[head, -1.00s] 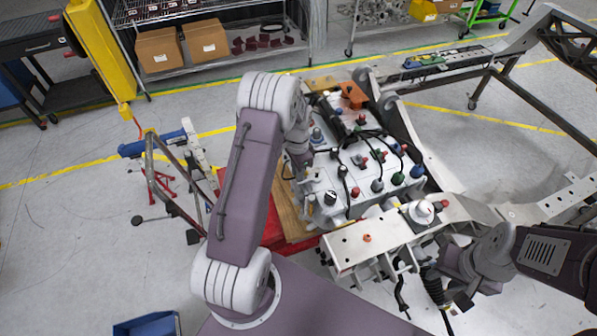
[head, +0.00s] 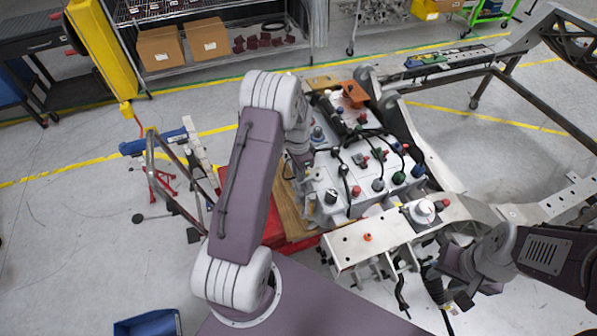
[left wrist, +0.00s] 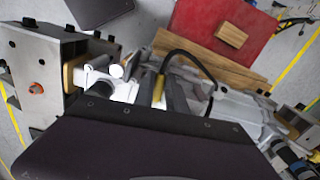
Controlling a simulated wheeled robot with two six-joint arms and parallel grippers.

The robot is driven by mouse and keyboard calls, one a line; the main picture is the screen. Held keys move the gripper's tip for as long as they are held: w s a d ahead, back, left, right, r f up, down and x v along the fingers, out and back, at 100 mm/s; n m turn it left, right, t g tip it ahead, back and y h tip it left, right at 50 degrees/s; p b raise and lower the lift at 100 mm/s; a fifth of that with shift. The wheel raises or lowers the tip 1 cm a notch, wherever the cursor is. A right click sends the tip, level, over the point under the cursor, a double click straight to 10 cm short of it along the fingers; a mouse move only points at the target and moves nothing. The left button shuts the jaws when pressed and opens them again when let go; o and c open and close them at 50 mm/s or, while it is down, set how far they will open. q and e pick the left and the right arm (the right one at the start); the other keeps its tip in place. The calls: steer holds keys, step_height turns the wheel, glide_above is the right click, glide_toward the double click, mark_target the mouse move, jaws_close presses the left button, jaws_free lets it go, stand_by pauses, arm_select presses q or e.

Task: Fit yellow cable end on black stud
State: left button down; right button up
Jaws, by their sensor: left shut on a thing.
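In the left wrist view my left gripper (left wrist: 160,92) is shut on the yellow cable end (left wrist: 159,86). A black cable (left wrist: 190,57) arches away from it to the right. In the head view my left gripper (head: 301,168) is at the left side of the grey block, partly behind its own wrist; the yellow end cannot be made out there. A black-topped stud (head: 331,196) stands at the block's near left corner, a little below and right of that gripper. My right gripper (head: 452,290) is low at the right, its fingers unclear.
The grey block (head: 352,206) carries several coloured caps, with black cables across its top. A metal bracket (head: 345,240) and the chassis rail (head: 448,180) lie in front and to the right. A red base with wooden boards (head: 290,218) is at the left.

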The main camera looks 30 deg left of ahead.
arm_select(q)
steer(key=shift+f+b, duration=0.9)
steer(key=shift+f, duration=0.6)
steer(key=shift+f, duration=0.15)
steer(key=c, duration=1.3)
jaws_free()
step_height(320, 180, up, 7)
steer(key=p, duration=0.5)
steer(key=shift+p, duration=0.3)
